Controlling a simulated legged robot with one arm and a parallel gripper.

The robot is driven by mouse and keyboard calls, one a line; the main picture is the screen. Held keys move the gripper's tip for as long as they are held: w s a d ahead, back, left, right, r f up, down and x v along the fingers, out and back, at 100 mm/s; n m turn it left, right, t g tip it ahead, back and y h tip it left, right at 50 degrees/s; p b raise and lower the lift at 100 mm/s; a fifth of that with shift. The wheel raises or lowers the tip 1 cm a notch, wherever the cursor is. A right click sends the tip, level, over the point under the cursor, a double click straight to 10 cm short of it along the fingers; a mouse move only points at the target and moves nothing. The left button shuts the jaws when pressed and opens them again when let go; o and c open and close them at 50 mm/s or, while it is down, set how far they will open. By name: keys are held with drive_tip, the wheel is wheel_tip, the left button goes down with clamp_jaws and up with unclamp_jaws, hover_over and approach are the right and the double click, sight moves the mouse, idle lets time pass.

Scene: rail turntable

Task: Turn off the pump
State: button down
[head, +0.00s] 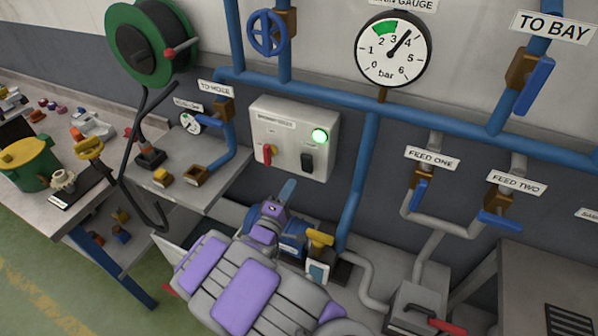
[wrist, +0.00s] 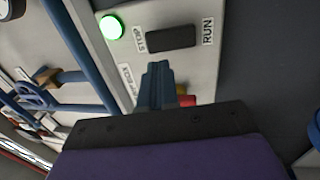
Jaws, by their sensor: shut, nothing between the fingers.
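A grey control box (head: 289,118) hangs on the wall with a lit green lamp (head: 320,136), a black switch (head: 307,161) and a red handle on yellow (head: 267,155). In the wrist view the black switch (wrist: 170,37) lies between the labels STOP, on the lamp's side, and RUN. Which end is pressed in I cannot tell. My gripper (head: 288,186) is below the box in the head view, its fingers shut and empty. In the wrist view my gripper (wrist: 157,72) points at the box, its tips just short of the switch and partly covering the red handle (wrist: 187,100).
A round gauge (head: 394,50) reads between 3 and 4 bar. Blue pipes run along the wall, with valves marked FEED ONE (head: 419,193), FEED TWO (head: 500,219) and TO BAY (head: 535,85). A blue pump body (head: 294,244) sits behind my arm. A cluttered workbench stands left.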

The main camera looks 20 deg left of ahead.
sight(305, 162)
drive_tip(key=b+x, duration=0.1)
drive_tip(key=x, duration=0.6)
drive_tip(key=shift+b, duration=0.3)
drive_tip(key=shift+w+r+p, duration=0.1)
drive_tip(key=shift+p, duration=0.2)
drive_tip(key=shift+w+r+g+p, duration=0.15)
drive_tip(key=shift+r+g+p, duration=0.25)
drive_tip(key=shift+p, duration=0.7)
drive_tip(key=shift+f+b, duration=0.35)
drive_tip(key=shift+d, duration=0.15)
